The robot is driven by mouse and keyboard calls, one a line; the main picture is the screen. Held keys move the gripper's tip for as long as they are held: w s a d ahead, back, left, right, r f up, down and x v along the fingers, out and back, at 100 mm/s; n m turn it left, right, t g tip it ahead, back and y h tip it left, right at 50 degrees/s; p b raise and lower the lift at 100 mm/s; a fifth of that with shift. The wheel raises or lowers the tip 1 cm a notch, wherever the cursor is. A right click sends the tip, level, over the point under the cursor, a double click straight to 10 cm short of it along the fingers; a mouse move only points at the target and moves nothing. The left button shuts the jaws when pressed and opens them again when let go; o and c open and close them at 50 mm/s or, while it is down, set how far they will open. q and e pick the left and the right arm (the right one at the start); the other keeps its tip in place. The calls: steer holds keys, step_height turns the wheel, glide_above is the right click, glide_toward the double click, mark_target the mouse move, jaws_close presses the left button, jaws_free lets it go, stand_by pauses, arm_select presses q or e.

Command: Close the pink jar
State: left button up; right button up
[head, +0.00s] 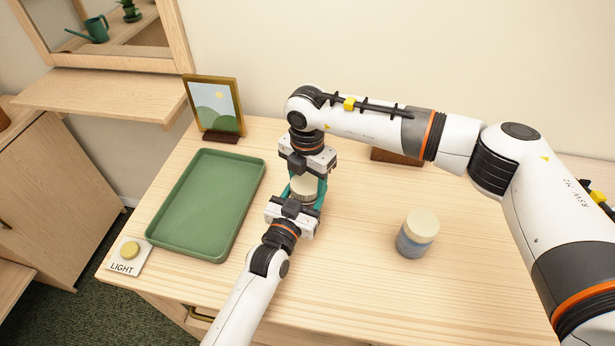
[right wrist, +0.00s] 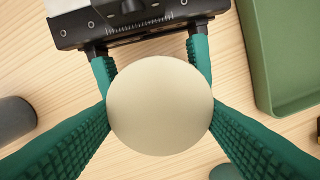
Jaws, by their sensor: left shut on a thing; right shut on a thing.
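A round cream lid (head: 303,186) is between the green fingers of my right gripper (head: 309,179), which points down from above. In the right wrist view the lid (right wrist: 160,105) fills the space between the fingers and is seen from the top. My left gripper (head: 302,200) reaches in from the front, just below, and is shut on the jar under the lid. Its fingers also show in the right wrist view behind the lid. The jar's body is hidden by fingers and lid, so I see no pink and cannot tell whether the lid touches its rim.
A blue-grey jar with a cream lid (head: 417,233) stands to the right. A green tray (head: 167,238) lies at the left, with a picture frame (head: 215,106) behind it and a light switch (head: 128,255) by the table's left edge. The front right of the table is clear.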

arm_select(q)
steer(key=shift+d+r, duration=0.15)
steer(key=shift+r, duration=0.1)
arm_select(e)
steer(key=shift+d+f, duration=0.4)
steer(key=shift+f, duration=0.4)
steer(key=o, duration=0.9)
steer(key=shift+c, duration=0.2)
steer(key=shift+a, duration=0.1)
steer(key=shift+r, duration=0.1)
arm_select(q)
steer(key=shift+w+f, duration=0.15)
steer(key=shift+f, duration=0.05)
arm_select(e)
step_height(320, 180, up, 4)
steer(key=shift+w+f, duration=0.1)
steer(key=shift+f, duration=0.1)
steer(key=shift+a+r, duration=0.1)
steer(key=shift+r, duration=0.25)
steer(key=shift+a, duration=0.1)
steer(key=c, duration=1.2)
steer(key=shift+o, duration=0.2)
steer(key=shift+f, duration=0.1)
steer(key=shift+f, duration=0.4)
